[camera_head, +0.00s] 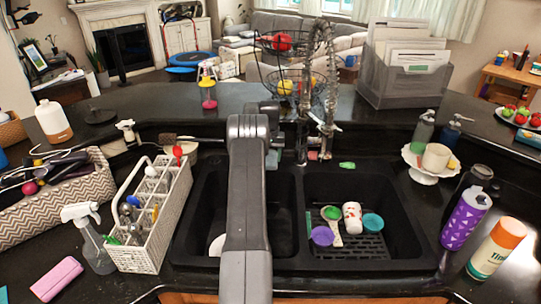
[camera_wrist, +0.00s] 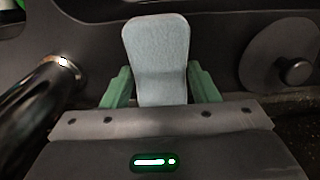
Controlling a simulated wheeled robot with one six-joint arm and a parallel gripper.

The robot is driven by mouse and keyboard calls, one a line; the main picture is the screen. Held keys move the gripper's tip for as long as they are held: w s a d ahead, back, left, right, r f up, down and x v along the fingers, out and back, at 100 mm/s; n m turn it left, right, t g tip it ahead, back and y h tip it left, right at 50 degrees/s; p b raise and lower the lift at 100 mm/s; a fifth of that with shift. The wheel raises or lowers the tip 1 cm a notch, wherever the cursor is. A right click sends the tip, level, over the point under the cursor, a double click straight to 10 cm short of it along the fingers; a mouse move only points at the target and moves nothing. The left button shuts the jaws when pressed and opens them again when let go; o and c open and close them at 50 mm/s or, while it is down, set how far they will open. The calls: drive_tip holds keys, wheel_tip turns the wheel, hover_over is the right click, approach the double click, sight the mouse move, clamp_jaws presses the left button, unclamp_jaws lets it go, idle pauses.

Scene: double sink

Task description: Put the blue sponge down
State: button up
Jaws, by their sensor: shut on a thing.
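The pale blue sponge (camera_wrist: 157,50) stands up between the two green fingers of my gripper (camera_wrist: 160,86) in the wrist view. The fingers are closed against its sides, and its lower end is hidden by the gripper body. In the head view my arm reaches over the left basin of the black double sink (camera_head: 186,232) toward its back edge. A small pale blue patch shows beside the arm's end there; I cannot tell if it is the sponge. My gripper is mostly hidden behind the arm in that view.
The right basin holds a white-and-red cup (camera_head: 352,217), a purple bowl (camera_head: 322,236) and a teal bowl (camera_head: 373,222). A faucet (camera_head: 325,130) stands behind the sink. A white utensil caddy (camera_head: 150,228), spray bottle (camera_head: 92,245) and pink block (camera_head: 56,279) are at left.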

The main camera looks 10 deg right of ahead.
sight(271, 157)
drive_tip(key=o, duration=0.9)
drive_tip(key=shift+f, duration=0.1)
wheel_tip(271, 157, up, 12)
drive_tip(key=shift+r+b, duration=0.2)
drive_tip(key=shift+b, duration=0.95)
wheel_tip(271, 157, down, 13)
drive_tip(key=p, duration=0.2)
drive_tip(key=shift+r+p, duration=0.2)
drive_tip(key=shift+p, duration=0.1)
drive_tip(key=shift+r+b, duration=0.55)
drive_tip(key=shift+r, duration=1.5)
